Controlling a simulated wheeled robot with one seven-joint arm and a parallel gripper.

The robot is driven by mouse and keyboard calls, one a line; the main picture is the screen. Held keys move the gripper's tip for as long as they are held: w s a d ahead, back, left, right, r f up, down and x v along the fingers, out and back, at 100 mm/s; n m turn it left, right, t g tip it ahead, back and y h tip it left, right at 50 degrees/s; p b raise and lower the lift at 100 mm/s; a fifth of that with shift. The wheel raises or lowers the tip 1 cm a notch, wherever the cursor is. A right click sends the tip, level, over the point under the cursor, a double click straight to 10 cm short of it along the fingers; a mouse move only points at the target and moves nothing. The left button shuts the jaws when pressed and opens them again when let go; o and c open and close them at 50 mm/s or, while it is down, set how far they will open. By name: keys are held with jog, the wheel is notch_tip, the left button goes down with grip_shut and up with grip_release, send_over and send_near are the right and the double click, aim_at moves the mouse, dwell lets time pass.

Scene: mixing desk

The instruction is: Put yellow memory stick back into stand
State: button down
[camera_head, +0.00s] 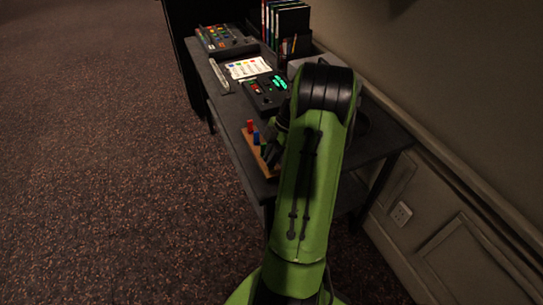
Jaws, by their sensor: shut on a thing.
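A wooden stand (257,159) sits near the front left edge of the desk. A red stick (250,127), a blue stick (256,138) and a green stick (263,149) stand upright in it. My green arm covers the stand's right side. My gripper (272,150) shows only as a dark shape at the arm's left edge, close to the stand. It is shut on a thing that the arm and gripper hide. I cannot make out the yellow memory stick, nor whether anything touches the stand.
The desk (229,120) runs back along the wall. Behind the stand are a black device with green lights (265,92), a sheet with colour patches (248,67), a mixer (220,37) and upright books (287,20). The carpet on the left is clear.

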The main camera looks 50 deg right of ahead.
jog(key=shift+f+b, duration=0.45)
dwell(0.5)
jog(key=c, duration=1.1)
grip_release()
jog(key=p+v, duration=0.7)
jog(key=v, duration=0.8)
jog(key=shift+r+p, duration=0.35)
jog(key=shift+p, duration=0.05)
